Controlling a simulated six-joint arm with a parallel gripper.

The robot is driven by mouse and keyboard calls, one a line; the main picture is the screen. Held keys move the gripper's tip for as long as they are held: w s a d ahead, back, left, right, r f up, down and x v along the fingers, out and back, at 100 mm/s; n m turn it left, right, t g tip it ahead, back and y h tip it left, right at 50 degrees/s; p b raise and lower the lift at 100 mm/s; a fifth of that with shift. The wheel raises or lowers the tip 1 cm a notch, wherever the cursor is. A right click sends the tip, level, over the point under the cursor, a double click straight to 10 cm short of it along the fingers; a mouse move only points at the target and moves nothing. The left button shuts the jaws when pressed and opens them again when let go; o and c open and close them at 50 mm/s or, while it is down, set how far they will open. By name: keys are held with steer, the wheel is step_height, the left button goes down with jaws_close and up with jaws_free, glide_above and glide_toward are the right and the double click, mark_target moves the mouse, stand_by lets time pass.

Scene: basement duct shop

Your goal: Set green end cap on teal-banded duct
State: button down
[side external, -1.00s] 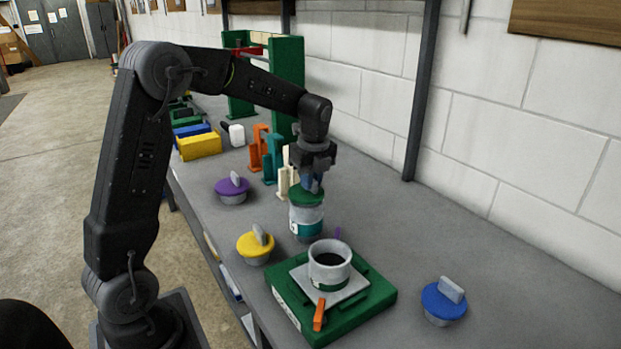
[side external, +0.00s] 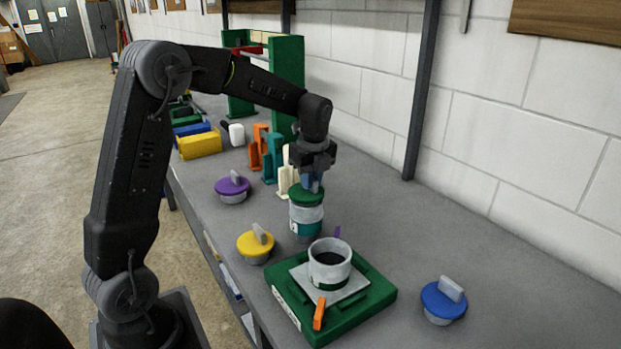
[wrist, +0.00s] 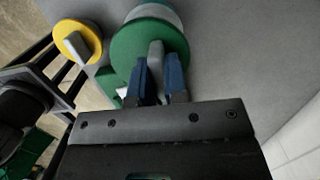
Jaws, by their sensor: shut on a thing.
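The green end cap (side external: 306,197) is a round disc with an upright grey tab, which shows in the wrist view (wrist: 155,52). My gripper (side external: 312,184) is shut on that tab, with a blue finger on each side of it. The teal-banded duct (side external: 307,214), a short pale cylinder with a teal band low on it, stands upright on the bench directly under the cap. The cap looks level and at the duct's top rim. Whether it is fully seated I cannot tell, since the cap hides the rim.
A green fixture (side external: 372,298) in front holds an open pale duct (side external: 330,266) with a green band and an orange lever (side external: 319,314). Yellow (side external: 255,244), purple (side external: 232,188) and blue (side external: 443,301) caps lie around. Coloured stands (side external: 270,158) are behind. The bench right of the duct is clear.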

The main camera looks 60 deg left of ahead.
steer(key=shift+f, duration=0.5)
steer(key=c, duration=1.4)
jaws_free()
steer(key=shift+d+r, duration=0.2)
steer(key=shift+r, duration=1.45)
steer(key=shift+d+r, duration=0.2)
steer(key=shift+r, duration=1.4)
steer(key=shift+d+r, duration=0.2)
steer(key=shift+r, duration=2)
